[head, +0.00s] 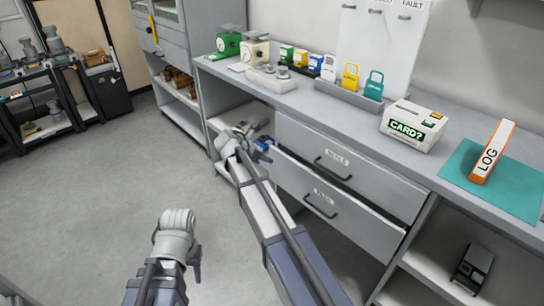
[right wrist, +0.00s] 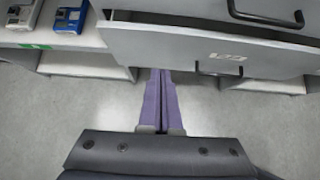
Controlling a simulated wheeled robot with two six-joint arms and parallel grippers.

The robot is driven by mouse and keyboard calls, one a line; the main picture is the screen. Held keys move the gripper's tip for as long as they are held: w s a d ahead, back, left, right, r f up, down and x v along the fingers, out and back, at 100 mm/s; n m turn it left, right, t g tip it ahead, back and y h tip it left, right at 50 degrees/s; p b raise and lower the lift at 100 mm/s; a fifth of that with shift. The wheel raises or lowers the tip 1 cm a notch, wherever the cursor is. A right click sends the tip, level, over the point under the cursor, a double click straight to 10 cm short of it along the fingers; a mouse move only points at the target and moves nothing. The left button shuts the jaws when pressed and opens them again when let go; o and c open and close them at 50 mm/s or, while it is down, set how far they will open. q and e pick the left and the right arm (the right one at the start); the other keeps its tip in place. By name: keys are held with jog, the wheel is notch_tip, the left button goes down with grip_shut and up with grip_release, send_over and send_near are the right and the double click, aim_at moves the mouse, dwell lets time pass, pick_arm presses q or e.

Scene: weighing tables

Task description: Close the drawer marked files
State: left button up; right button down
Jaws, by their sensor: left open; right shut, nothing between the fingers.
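Two grey drawers with dark bar handles sit under the counter. The lower drawer (head: 345,216) stands out from the cabinet, with a gap above its front; the upper drawer (head: 345,160) looks shut. Each has a small label too blurred to read, so I cannot tell which is marked files. In the right wrist view, the lower drawer's front (right wrist: 190,48) crosses the top. My right gripper (right wrist: 160,72) is shut and empty, its tips by that front's lower left edge; touching is unclear. In the head view it (head: 242,130) is left of the drawers. My left gripper (head: 178,222) is open over the floor.
An open shelf with blue and grey devices (right wrist: 70,18) lies left of the drawers. The floor (head: 100,220) at left is clear.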

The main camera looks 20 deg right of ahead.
jog(key=t+h+b, duration=0.1)
jog(key=h+b, duration=0.3)
jog(key=b, duration=0.9)
send_near(289, 161)
jog(key=s+a+f, duration=0.2)
jog(key=s+a, duration=0.1)
jog(key=a, duration=0.1)
jog(key=a+h+b, duration=0.1)
jog(key=b, duration=0.3)
jog(key=a+f+t+h+b, duration=0.1)
jog(key=b, duration=0.3)
jog(key=a+f+t+h+b, duration=0.1)
jog(key=h+b, duration=0.1)
jog(key=b, duration=0.2)
jog(key=shift+s+a+f, duration=0.1)
jog(key=shift+s+a, duration=0.05)
jog(key=shift+s, duration=0.15)
jog(key=x, duration=1.4)
jog(key=shift+w+r, duration=0.15)
jog(key=shift+r, duration=0.1)
